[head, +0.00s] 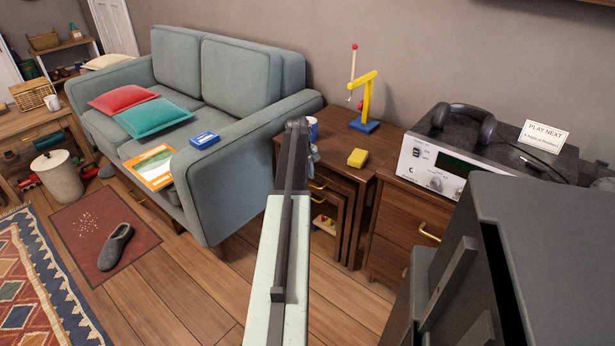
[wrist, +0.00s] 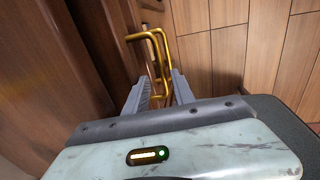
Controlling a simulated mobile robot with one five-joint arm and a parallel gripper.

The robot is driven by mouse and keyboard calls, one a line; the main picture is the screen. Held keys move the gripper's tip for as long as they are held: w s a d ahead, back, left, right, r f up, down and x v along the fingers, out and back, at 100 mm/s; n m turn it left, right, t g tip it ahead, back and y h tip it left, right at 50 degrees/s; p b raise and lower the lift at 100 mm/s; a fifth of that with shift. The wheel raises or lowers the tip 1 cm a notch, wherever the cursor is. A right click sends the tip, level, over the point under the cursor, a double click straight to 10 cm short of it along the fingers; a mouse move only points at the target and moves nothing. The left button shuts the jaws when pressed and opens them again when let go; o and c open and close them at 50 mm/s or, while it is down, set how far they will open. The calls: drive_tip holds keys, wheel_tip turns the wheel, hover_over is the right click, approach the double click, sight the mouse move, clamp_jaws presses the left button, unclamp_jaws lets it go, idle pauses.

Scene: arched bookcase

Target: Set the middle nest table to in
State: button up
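The wooden nest of tables (head: 330,139) stands between the sofa and the cabinet in the head view, its smaller tables (head: 349,205) tucked under the largest top. A brass handle (head: 318,185) shows on its front, beside my arm. My gripper (head: 298,128) is in front of the nest, partly hiding it. In the wrist view, brass bar handles (wrist: 148,37) stand just beyond my gripper (wrist: 159,85). Its two grey fingers are apart, with handle parts showing in the gap. I cannot tell whether they touch a handle, nor exactly how far out the middle table is.
The grey sofa (head: 228,160) is close on the left. A wooden cabinet (head: 395,224) bearing a stereo (head: 435,166) is on the right. Wood floor (head: 175,258) lies open in front.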

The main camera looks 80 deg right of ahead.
wheel_tip(320, 180, up, 8)
drive_tip(key=a+p, duration=0.1)
drive_tip(key=p, duration=0.6)
drive_tip(key=shift+w+a+f+p, duration=0.2)
drive_tip(key=shift+w+p, duration=0.1)
drive_tip(key=shift+p, duration=0.05)
